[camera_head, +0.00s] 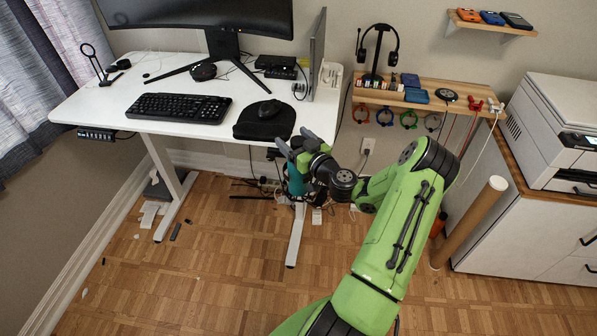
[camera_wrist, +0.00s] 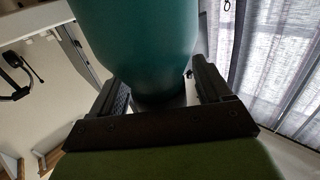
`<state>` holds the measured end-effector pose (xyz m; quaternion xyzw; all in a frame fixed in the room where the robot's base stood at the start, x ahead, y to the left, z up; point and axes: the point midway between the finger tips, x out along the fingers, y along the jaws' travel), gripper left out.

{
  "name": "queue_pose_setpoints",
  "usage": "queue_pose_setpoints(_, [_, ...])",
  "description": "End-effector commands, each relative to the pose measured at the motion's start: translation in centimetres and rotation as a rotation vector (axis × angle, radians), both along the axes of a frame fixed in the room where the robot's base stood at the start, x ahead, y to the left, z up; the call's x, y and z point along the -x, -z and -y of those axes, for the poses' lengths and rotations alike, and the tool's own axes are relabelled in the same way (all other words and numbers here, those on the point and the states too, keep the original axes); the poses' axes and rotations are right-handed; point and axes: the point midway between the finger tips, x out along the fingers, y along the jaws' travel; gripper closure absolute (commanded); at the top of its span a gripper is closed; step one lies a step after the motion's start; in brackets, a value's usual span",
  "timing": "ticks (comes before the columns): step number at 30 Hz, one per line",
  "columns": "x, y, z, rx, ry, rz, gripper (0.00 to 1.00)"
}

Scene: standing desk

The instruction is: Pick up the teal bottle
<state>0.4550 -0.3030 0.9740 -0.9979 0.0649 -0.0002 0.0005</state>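The teal bottle (camera_head: 296,182) shows just in front of the desk's front edge, below and between the fingers of my gripper (camera_head: 293,143). No surface shows directly under it, and the floor lies well below. In the wrist view the teal bottle (camera_wrist: 145,45) fills the upper middle and passes between the two dark fingers of my gripper (camera_wrist: 165,90). The left finger lies against its side; a thin gap seems to show by the right finger. My gripper looks closed around the bottle. The bottle's upper part is partly hidden by the fingers in the head view.
The white desk (camera_head: 95,103) stands behind my gripper, with a keyboard (camera_head: 178,107) and a mouse on a black pad (camera_head: 262,124) near its edge. A wooden shelf (camera_head: 440,97) with headphones (camera_head: 377,55) is to the right. Cables and power strips lie on the floor below.

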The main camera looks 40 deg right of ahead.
Motion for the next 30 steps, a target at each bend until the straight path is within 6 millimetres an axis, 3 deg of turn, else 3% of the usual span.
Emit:
queue_pose_setpoints(2, [0.02,0.00,0.00,0.000,0.000,0.000,0.34])
queue_pose_setpoints(15, [0.05,-0.02,-0.01,0.001,0.000,0.000,1.00])
queue_pose_setpoints(30, [0.01,-0.60,0.00,0.003,-0.001,0.006,1.00])
